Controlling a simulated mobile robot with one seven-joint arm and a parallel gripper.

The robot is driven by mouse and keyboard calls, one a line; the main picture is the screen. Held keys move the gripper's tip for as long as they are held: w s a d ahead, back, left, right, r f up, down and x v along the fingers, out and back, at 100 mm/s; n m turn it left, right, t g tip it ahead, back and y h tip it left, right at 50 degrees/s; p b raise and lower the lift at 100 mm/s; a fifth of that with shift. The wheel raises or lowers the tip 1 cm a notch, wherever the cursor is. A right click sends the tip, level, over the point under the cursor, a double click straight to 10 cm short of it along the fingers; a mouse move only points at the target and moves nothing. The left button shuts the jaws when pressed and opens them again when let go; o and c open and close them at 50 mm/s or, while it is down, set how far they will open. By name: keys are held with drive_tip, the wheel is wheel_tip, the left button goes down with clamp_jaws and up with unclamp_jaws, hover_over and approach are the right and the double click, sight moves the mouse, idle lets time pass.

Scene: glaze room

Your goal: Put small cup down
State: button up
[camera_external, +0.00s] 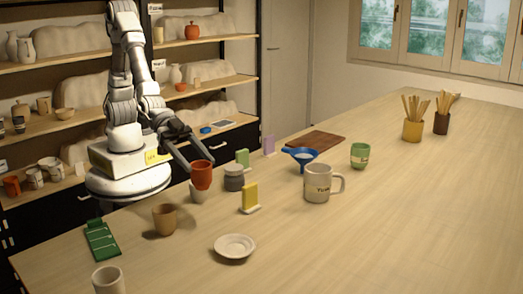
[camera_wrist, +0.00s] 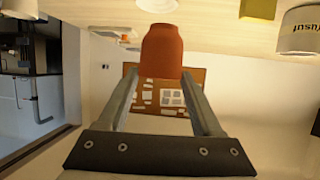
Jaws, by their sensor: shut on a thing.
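A small orange-red cup (camera_external: 201,175) is held upright between the fingers of my gripper (camera_external: 198,161). In the external view, its lower part overlaps a small whitish cup (camera_external: 198,194) on the table; I cannot tell whether they touch. In the wrist view the orange-red cup (camera_wrist: 161,52) sits between the two fingertips of my gripper (camera_wrist: 161,76), and a pale round thing (camera_wrist: 157,4) shows just beyond it. A brown cup (camera_external: 164,220) stands on the table (camera_external: 350,245) to the left, and a pale cup (camera_external: 108,281) stands at the front left.
A grey lidded jar (camera_external: 234,179) and a yellow card stand (camera_external: 250,197) are close on the right. A white dish (camera_external: 234,246) lies in front.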

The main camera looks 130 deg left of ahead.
drive_tip(key=s+a+n+g+y+b, duration=0.1)
drive_tip(key=s+a+n+y, duration=0.15)
drive_tip(key=a, duration=0.45)
drive_tip(key=s+a+n+y, duration=0.1)
drive_tip(key=a+n+y, duration=0.25)
drive_tip(key=a, duration=0.45)
drive_tip(key=shift+w+a+f+b, duration=0.55)
drive_tip(key=shift+a+f+b, duration=0.45)
drive_tip(key=shift+a+f, duration=0.8)
drive_tip(key=shift+w+a+f+b, duration=0.55)
drive_tip(key=shift+a+f+b, duration=0.45)
drive_tip(key=shift+a+f, duration=0.8)
drive_tip(key=shift+w+a+f+b, duration=0.55)
drive_tip(key=shift+a+f+b, duration=0.45)
drive_tip(key=shift+a+f, duration=0.75)
drive_tip(key=shift+a, duration=0.1)
drive_tip(key=shift+f, duration=0.1)
drive_tip(key=o, duration=1.5)
drive_tip(key=shift+r, duration=0.2)
